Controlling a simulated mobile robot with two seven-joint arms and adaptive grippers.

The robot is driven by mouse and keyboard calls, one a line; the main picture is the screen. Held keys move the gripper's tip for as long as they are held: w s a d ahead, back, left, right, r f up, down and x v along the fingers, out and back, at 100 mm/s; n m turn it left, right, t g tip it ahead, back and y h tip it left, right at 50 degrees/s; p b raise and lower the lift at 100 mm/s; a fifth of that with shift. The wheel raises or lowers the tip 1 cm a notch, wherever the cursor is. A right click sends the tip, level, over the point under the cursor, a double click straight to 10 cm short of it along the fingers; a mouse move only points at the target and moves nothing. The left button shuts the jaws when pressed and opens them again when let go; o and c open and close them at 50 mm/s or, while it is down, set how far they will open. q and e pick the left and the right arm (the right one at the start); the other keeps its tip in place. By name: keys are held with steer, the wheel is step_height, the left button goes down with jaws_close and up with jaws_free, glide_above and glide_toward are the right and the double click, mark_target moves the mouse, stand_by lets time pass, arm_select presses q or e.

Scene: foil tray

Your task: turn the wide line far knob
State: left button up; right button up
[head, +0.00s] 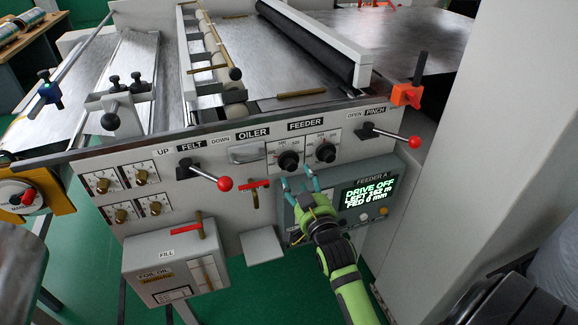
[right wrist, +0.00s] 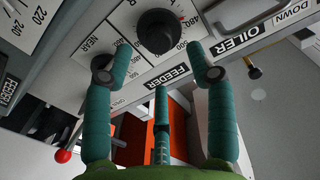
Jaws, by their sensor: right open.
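Two black round knobs sit on white dial plates under the FEEDER label on the machine's front panel: a left knob (head: 288,161) and a right knob (head: 325,152). The dial lettering is too small to read in the head view. My right gripper (head: 297,179), with teal fingers, is open just below them. In the right wrist view, one knob (right wrist: 157,32) lies ahead between the open fingertips (right wrist: 158,50), with no clear contact; a NEAR label is at its left. Which knob is the far one, I cannot tell. My left gripper is not in view.
Red-tipped levers (head: 205,174) and (head: 390,134) stick out either side of the knobs. A display box (head: 367,192) reading DRIVE OFF stands behind my right gripper. A fill box (head: 172,262) and small ledge (head: 261,246) are lower left.

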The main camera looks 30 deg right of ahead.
mark_target(292, 167)
steer(key=x, duration=0.5)
steer(key=shift+w+d+p, duration=0.1)
steer(key=shift+w+p, duration=0.25)
steer(key=shift+w, duration=0.05)
jaws_close()
